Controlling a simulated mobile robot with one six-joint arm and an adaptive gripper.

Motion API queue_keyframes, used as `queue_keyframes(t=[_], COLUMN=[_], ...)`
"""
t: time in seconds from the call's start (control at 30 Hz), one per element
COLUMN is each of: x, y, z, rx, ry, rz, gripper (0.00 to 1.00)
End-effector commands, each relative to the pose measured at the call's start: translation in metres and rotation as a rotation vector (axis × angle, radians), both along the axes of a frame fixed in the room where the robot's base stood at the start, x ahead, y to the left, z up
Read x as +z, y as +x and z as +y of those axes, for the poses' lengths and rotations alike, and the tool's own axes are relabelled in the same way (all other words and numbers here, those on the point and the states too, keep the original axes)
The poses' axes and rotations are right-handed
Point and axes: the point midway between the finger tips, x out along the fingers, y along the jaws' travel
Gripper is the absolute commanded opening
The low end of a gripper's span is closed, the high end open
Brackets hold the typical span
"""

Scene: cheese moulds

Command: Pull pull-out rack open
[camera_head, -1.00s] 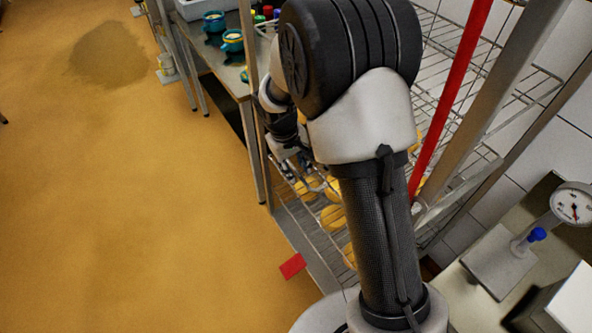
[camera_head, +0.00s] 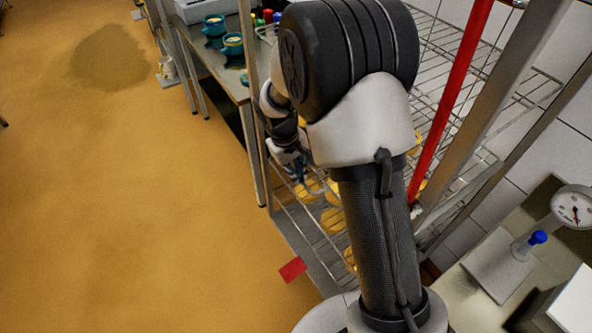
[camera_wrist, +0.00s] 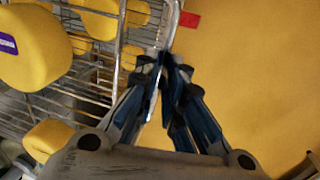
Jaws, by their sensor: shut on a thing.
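The pull-out rack (camera_head: 322,247) is a wire shelf low in the metal frame, bearing yellow cheeses (camera_head: 333,220), partly hidden behind my arm. In the wrist view, its wires (camera_wrist: 85,92) and yellow cheeses (camera_wrist: 35,45) fill the left side. A bright metal bar (camera_wrist: 172,22) runs along the rack's front edge. My gripper (camera_wrist: 165,62) is shut on this bar, with its blue-padded fingers on either side. In the head view my gripper (camera_head: 303,181) is small and partly hidden at the rack's front. How far the rack stands out is hard to tell.
A red patch (camera_head: 292,269) lies on the yellow floor by the rack's foot. A steel table (camera_head: 232,88) with teal pots (camera_head: 232,45) stands behind. A red post (camera_head: 450,100) and a bench with a gauge (camera_head: 572,208) are at right. The floor at left is clear.

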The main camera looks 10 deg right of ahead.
Motion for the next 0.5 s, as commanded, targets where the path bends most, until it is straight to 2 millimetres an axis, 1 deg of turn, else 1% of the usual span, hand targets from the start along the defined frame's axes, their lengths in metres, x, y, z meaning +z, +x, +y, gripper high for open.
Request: queue_keyframes(t=[0.4, 0.5], x=[0.0002, 0.0002], y=[0.0, -0.0008], z=[0.0003, 0.003], rx=[0.0, 0.001], ry=[0.0, 0.0], rz=[0.0, -0.001], gripper=[0.0, 0.0])
